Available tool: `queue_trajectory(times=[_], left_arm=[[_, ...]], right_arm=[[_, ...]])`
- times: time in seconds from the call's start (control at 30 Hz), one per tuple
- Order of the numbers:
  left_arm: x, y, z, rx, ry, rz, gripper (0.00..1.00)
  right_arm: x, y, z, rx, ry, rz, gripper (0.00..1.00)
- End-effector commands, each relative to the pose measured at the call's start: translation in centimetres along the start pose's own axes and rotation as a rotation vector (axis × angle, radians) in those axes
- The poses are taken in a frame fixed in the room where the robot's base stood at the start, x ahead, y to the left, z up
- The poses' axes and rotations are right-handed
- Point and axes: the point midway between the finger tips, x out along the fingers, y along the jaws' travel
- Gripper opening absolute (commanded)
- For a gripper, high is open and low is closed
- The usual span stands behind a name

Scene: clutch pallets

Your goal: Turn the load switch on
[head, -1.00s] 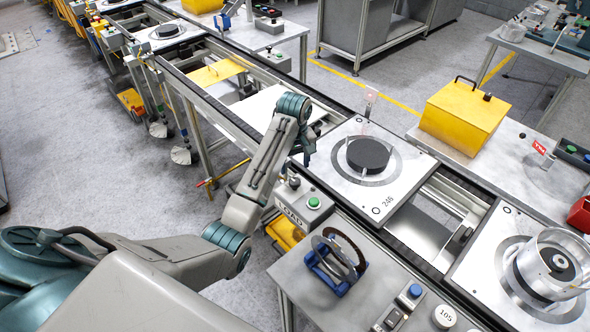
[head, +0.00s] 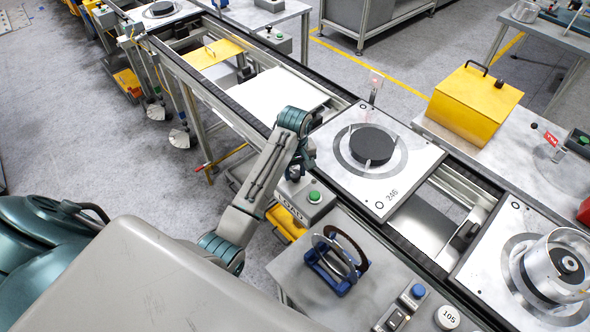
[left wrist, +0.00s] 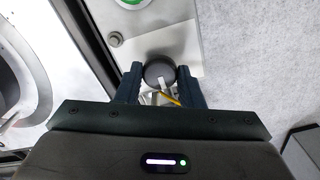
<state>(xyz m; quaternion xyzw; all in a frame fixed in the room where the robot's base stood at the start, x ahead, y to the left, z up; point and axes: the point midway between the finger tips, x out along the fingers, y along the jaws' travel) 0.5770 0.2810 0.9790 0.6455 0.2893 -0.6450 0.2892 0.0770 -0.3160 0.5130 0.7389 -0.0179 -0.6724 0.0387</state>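The load switch is a dark round knob (left wrist: 160,70) with a white pointer, on a grey box labelled LOAD (head: 307,207). A green button (head: 314,196) is on the same box and shows at the top edge of the left wrist view (left wrist: 132,3). My left gripper (left wrist: 160,76) has one finger on each side of the knob. The gaps are too small to tell whether the fingers press on it. In the head view my left gripper (head: 299,169) is over the far end of the box and mostly hides the knob. My right gripper is out of view.
A conveyor beside the box carries a pallet marked 246 (head: 400,188) with a black disc (head: 371,145). A blue stand with discs (head: 335,262) is on the near table. A yellow cover (head: 475,103) stands across the conveyor.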

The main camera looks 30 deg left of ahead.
Motion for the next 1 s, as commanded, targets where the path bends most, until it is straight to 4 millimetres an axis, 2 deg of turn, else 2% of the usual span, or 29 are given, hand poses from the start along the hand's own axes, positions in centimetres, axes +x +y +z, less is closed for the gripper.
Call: queue_trajectory(times=[0.03, 0.07, 0.47, 0.67, 1.0], left_arm=[[0.0, 0.0, 0.0, 0.0, 0.0, 0.0, 0.17], [0.0, 0.0, 0.0, 0.0, 0.0, 0.0, 0.12], [0.0, 0.0, 0.0, 0.068, -0.001, 0.0, 0.11], [0.0, 0.0, 0.0, 0.201, 0.0, 0.0, 0.11], [-0.1, 0.0, 0.0, 0.518, 0.0, 0.0, 0.11]], right_arm=[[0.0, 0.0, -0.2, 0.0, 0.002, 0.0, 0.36], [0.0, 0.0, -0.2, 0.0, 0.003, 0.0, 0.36], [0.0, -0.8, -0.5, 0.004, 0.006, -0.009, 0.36], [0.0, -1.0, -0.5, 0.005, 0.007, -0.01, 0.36], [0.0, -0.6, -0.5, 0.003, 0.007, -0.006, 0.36]])
